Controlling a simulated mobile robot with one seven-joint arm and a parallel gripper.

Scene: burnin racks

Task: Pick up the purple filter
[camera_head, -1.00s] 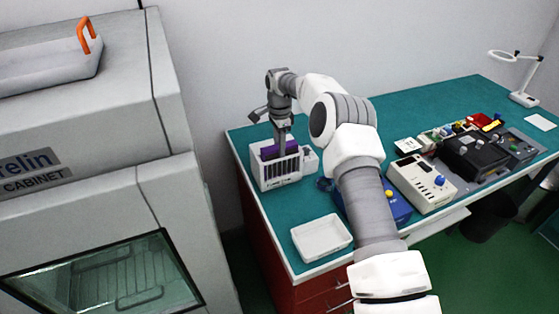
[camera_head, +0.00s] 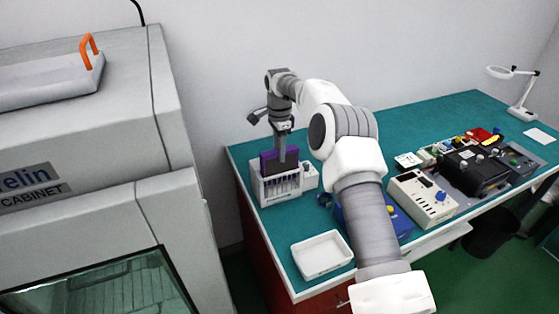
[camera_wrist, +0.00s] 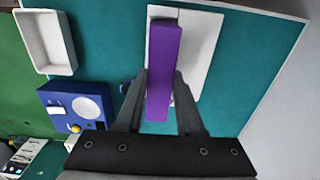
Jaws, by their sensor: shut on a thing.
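The purple filter (camera_head: 268,160) is a purple slab with a dark lower part, seen in the head view above the white slotted rack (camera_head: 280,187). My gripper (camera_head: 282,158) points down and is shut on the filter. In the wrist view the filter (camera_wrist: 163,75) stands between my two fingers (camera_wrist: 160,100), with the white rack (camera_wrist: 192,60) behind it. The filter's lower end is partly hidden by the rack, so I cannot tell whether it is fully clear of the slots.
A white empty tray (camera_head: 322,256) lies near the front left of the green table (camera_head: 390,125). A blue device (camera_head: 397,216), a white instrument (camera_head: 422,198) and a dark instrument (camera_head: 475,171) stand to the right. A grey cabinet (camera_head: 85,130) stands at the left.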

